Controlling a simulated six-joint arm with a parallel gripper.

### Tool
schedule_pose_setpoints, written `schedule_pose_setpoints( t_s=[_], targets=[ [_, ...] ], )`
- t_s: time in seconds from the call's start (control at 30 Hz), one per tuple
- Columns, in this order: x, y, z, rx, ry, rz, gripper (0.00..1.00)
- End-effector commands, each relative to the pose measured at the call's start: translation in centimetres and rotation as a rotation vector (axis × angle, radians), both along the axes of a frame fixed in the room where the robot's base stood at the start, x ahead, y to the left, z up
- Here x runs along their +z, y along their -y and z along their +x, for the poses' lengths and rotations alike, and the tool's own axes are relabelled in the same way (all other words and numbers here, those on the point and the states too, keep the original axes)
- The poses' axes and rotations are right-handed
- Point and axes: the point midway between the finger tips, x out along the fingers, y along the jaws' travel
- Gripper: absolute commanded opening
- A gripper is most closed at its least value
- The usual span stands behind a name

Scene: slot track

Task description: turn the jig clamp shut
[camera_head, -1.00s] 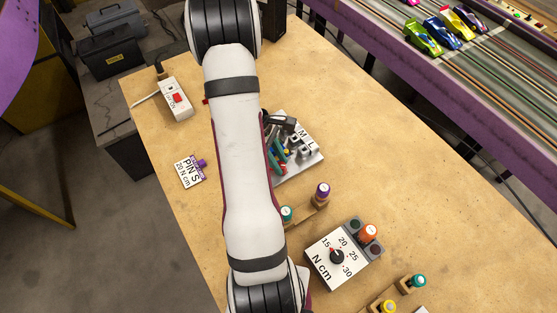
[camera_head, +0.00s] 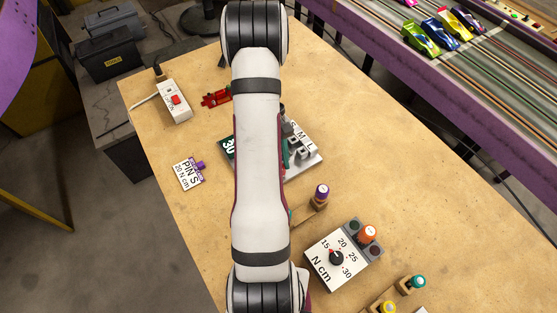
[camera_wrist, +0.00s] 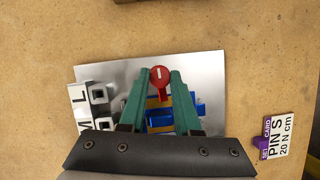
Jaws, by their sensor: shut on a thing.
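The jig's metal plate (camera_wrist: 206,66) lies on the bench, and its right part shows beside my arm in the head view (camera_head: 312,163). The jig clamp has a red knob (camera_wrist: 160,72) with a white mark, running nearly up and down in the wrist view. My gripper (camera_wrist: 160,78) has its green fingers on either side of the red knob, shut on it. Blue and yellow parts (camera_wrist: 159,119) show between the fingers, partly hidden. My arm hides most of the jig in the head view.
Sockets marked M and L (camera_wrist: 101,95) stand on the plate's left. A PIN S card (camera_head: 188,172) lies left of my arm. A dial box (camera_head: 337,255), purple-capped driver (camera_head: 321,192) and power strip (camera_head: 174,101) are on the bench. The bench's right side is mostly clear.

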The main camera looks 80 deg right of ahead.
Motion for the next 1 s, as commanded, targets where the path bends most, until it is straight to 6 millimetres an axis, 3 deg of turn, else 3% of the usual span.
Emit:
schedule_pose_setpoints(
  t_s=[0.77, 0.8, 0.93, 1.0],
  targets=[
    [0.01, -0.09, -0.08, -0.087, -0.002, 0.004, 0.0],
    [0.0, -0.09, -0.08, -0.087, -0.002, 0.004, 0.39],
    [-0.01, -0.06, -0.07, -0.086, -0.001, 0.003, 0.61],
    [0.0, -0.04, -0.08, -0.086, -0.001, 0.002, 0.61]
  ],
)
